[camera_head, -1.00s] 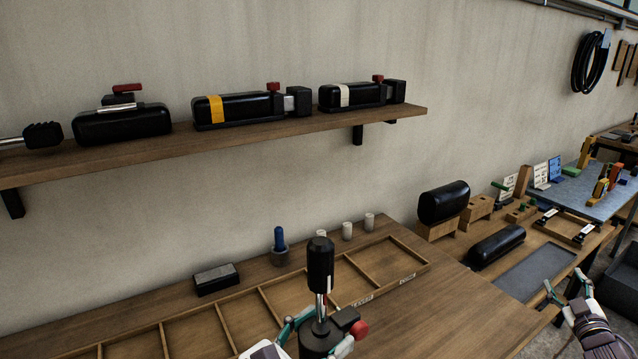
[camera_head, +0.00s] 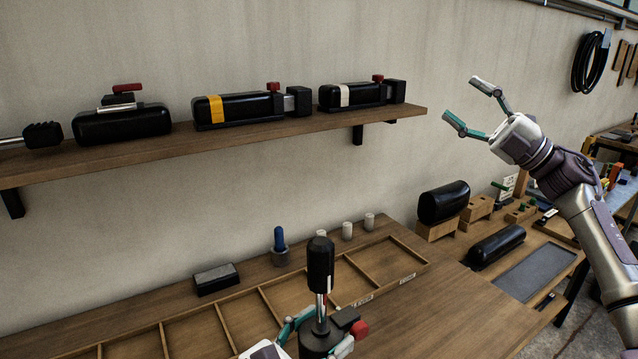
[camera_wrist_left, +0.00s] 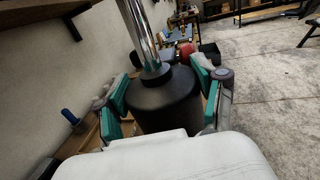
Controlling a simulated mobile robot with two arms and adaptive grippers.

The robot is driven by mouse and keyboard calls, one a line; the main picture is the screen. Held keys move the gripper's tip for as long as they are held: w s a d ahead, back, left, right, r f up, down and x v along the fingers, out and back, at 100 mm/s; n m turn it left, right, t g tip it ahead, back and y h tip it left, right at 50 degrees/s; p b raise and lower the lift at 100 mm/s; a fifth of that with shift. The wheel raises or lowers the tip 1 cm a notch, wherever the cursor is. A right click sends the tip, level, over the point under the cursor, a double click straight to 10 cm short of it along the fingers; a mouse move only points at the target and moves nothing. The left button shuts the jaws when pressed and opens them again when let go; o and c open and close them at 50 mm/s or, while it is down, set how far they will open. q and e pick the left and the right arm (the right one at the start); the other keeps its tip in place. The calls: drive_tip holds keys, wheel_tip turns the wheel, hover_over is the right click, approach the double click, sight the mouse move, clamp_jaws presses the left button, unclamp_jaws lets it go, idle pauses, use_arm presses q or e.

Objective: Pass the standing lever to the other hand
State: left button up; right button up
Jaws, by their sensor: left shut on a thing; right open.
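The standing lever (camera_head: 320,265) is upright, with a black grip on top, a silver rod, a black round base and a red knob at its side. My left gripper (camera_head: 314,334) is shut on its base, at the bottom of the head view. In the left wrist view the fingers of my left gripper (camera_wrist_left: 165,108) flank the black base of the lever (camera_wrist_left: 165,98), with the silver rod rising from it. My right gripper (camera_head: 466,106) is open and empty, raised in front of the wall, up and to the right of the lever.
A wooden shelf (camera_head: 230,133) with several black devices runs along the wall. Below is a table with a divided wooden tray (camera_head: 233,312), a blue-handled tool (camera_head: 280,244) and a dark block (camera_head: 216,279). Black cylinders (camera_head: 497,246) lie on the right bench. Air between my grippers is clear.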

use_arm(q)
drive_tip(key=shift+r, duration=0.15)
use_arm(e)
drive_tip(key=s+a+r+n+g+h, duration=0.1)
drive_tip(key=s+a+n+g, duration=0.35)
drive_tip(key=a, duration=0.25)
drive_tip(key=s+a+r+n+g+h, duration=0.1)
drive_tip(key=s+a+n+g, duration=0.2)
drive_tip(key=a+g, duration=0.3)
use_arm(q)
drive_tip(key=shift+a, duration=0.1)
drive_tip(key=shift+s, duration=0.15)
use_arm(e)
drive_tip(key=n+t+h, duration=0.1)
drive_tip(key=n+h, duration=0.5)
drive_tip(key=h, duration=1.3)
hover_over(320, 270)
drive_tip(key=w+a, duration=0.1)
wheel_tip(320, 270, down, 7)
drive_tip(key=shift+w+f, duration=0.1)
drive_tip(key=shift+w, duration=0.05)
drive_tip(key=shift+d+t+h, duration=0.25)
drive_tip(key=shift+h, duration=0.25)
drive_tip(key=shift+d+f, duration=0.15)
drive_tip(key=shift+f, duration=0.1)
wheel_tip(320, 270, down, 12)
drive_tip(key=shift+w+r, duration=0.1)
drive_tip(key=shift+r, duration=0.15)
